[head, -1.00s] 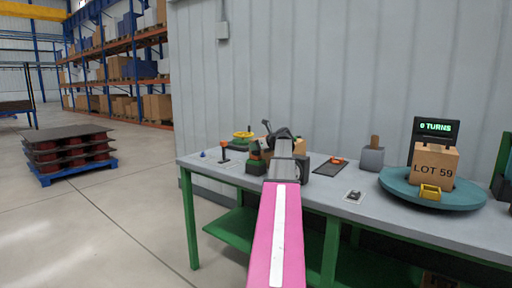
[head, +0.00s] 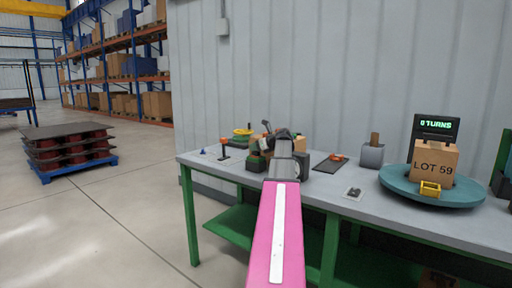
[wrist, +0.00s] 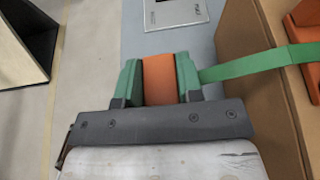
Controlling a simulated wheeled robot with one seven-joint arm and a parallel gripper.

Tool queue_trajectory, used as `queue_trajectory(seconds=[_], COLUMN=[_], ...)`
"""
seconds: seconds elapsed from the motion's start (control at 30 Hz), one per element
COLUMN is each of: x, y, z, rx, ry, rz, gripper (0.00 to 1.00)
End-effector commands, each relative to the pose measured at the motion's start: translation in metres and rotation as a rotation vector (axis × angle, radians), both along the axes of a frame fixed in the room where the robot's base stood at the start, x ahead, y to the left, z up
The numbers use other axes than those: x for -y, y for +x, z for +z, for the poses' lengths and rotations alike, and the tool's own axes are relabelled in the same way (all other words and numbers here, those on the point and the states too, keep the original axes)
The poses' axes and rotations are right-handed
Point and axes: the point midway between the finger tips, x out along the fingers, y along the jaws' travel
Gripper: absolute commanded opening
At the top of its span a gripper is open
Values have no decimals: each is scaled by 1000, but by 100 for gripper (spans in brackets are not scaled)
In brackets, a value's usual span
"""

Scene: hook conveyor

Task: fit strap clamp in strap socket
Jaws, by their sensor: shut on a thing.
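The strap clamp, which I take to be the orange block (wrist: 159,80) in the wrist view, sits between the green fingers of my gripper (wrist: 158,72). The gripper is shut on it. An orange part (wrist: 308,22) stands on the box at top right. I cannot tell which part is the strap socket. In the head view my pink arm covers most of the gripper and the clamp.
The grey bench (head: 440,221) carries a teal turntable (head: 455,194) with a carton marked LOT 59 (head: 434,160) at right.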

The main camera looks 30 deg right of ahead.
Motion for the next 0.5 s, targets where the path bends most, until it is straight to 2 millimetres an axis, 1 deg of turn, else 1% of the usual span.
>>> queue_trajectory(seconds=[0.23, 0.27, 0.3, 0.33, 0.5], x=[0, 0, 0, 0, 0], y=[0, 0, 0, 0, 0], z=[-1, -1, -1, -1, -2], rx=[1, 1, 1, 1, 0], ry=[0, 0, 0, 0, 0], rz=[0, 0, 0, 0, 0], gripper=[7, 40, 53, 63, 64])
